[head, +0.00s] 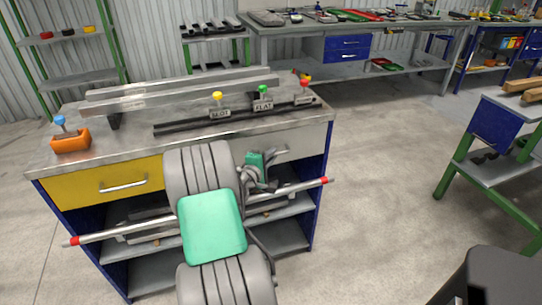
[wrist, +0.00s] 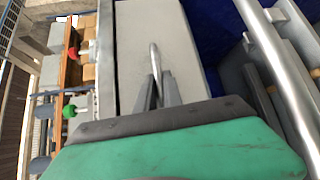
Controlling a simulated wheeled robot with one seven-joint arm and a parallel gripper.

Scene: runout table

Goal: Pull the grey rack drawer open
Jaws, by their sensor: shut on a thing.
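The grey rack drawer (head: 311,140) is the right-hand drawer under the worktop, and its front looks flush with the bench. Its plain face (wrist: 140,45) fills the upper middle of the wrist view. My gripper (head: 268,160) is at the drawer's bar handle (head: 281,152), partly hidden by my own arm. In the wrist view my two fingers (wrist: 156,90) are closed around the handle (wrist: 154,60).
A yellow drawer (head: 92,187) with its own handle is to the left. A metal rod (head: 290,190) with red ends crosses in front of the open shelves. Labelled knobs, rails and an orange block (head: 71,141) are on the worktop (head: 185,138).

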